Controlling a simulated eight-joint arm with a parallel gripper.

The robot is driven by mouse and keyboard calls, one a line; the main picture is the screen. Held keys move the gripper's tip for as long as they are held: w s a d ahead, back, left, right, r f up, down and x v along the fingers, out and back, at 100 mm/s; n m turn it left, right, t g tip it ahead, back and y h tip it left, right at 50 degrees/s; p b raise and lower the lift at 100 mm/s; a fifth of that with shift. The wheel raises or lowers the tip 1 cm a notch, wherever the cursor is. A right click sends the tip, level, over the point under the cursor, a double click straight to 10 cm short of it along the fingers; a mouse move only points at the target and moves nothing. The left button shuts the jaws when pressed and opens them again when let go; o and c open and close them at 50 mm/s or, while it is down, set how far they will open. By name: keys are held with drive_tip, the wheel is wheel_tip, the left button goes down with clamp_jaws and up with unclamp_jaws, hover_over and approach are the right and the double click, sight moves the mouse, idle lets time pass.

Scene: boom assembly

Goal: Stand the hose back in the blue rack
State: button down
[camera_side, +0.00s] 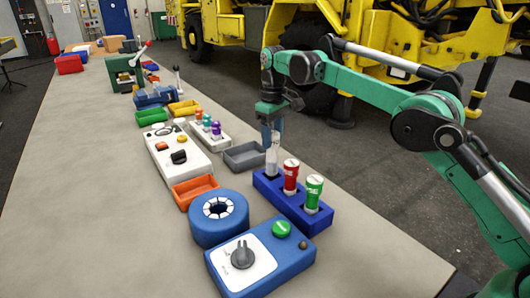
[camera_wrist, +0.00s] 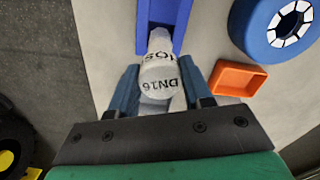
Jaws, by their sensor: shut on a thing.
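The white hose (camera_side: 272,160), marked DN16, is upright between the blue fingers of my gripper (camera_side: 272,122). The wrist view shows my gripper (camera_wrist: 160,95) shut on the hose (camera_wrist: 160,68), with a finger on each side. The blue rack (camera_side: 318,223) stands on the bench below, with a red-labelled and a green-labelled cylinder upright in its nearer places. The hose's lower end is at the far place of the rack (camera_wrist: 143,28). I cannot tell how deep it sits, as its foot is partly hidden.
A blue ring-shaped part (camera_side: 219,219) and a blue control box (camera_side: 262,262) with a knob lie left of and in front of the rack. A grey tray (camera_side: 245,156) and an orange tray (camera_side: 194,190) are close by. Bare bench lies right of the rack.

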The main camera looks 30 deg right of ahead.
sight(272, 150)
drive_tip(key=shift+f, duration=0.55)
idle(0.6)
drive_tip(key=shift+f, duration=1.45)
drive_tip(key=shift+c, duration=1.4)
unclamp_jaws()
drive_tip(key=s+r+m+t, duration=0.2)
drive_tip(key=s+r+t, duration=0.2)
drive_tip(key=s+r, duration=0.5)
drive_tip(key=s+f+m+t, duration=0.1)
drive_tip(key=s+f+t, duration=0.2)
drive_tip(key=s, duration=0.9)
drive_tip(key=shift+s+a+f+m, duration=0.25)
drive_tip(key=shift+s+f+m, duration=0.15)
